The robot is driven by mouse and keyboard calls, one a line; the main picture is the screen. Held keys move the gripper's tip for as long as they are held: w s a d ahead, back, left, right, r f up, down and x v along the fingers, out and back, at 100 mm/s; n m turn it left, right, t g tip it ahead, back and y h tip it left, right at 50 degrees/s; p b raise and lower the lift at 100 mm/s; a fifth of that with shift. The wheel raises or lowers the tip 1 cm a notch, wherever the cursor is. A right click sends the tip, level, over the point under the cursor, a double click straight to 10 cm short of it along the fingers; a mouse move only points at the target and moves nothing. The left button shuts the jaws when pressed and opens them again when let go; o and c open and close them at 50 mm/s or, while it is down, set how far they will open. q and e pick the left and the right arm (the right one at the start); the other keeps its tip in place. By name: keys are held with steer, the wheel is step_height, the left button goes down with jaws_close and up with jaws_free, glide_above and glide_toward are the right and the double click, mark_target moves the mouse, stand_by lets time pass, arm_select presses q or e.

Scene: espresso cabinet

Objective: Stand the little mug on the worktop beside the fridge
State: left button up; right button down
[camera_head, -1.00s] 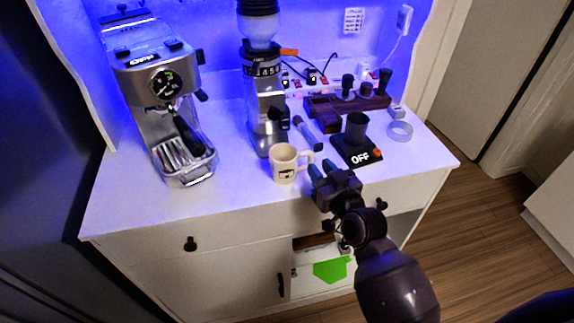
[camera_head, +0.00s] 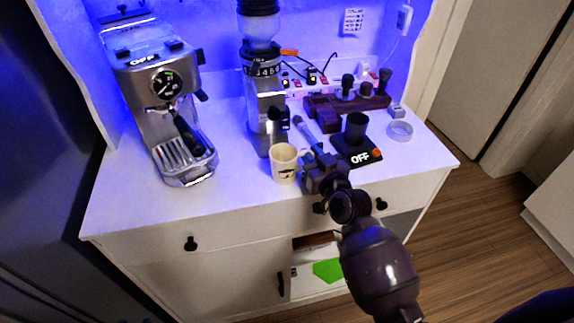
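The little cream mug (camera_head: 284,163) stands upright on the white worktop (camera_head: 235,190), near its front edge and in front of the grinder. Its handle points right, towards my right gripper (camera_head: 314,155). The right gripper's blue-tipped fingers are at the handle and look apart. They partly hide the handle, so I cannot tell whether they touch it. The dark fridge side (camera_head: 40,150) is at the far left, next to the worktop's left end. My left gripper is not in view.
An espresso machine (camera_head: 160,90) stands at the left and a grinder (camera_head: 263,100) behind the mug. The worktop's front left is clear.

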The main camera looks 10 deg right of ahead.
steer(key=shift+r, duration=0.15)
steer(key=shift+r, duration=0.8)
steer(key=v, duration=1.7)
steer(key=w+r+m+h, duration=0.2)
steer(key=w+h, duration=0.2)
steer(key=w, duration=0.2)
steer(key=shift+w+m, duration=0.3)
steer(key=shift+w, duration=0.1)
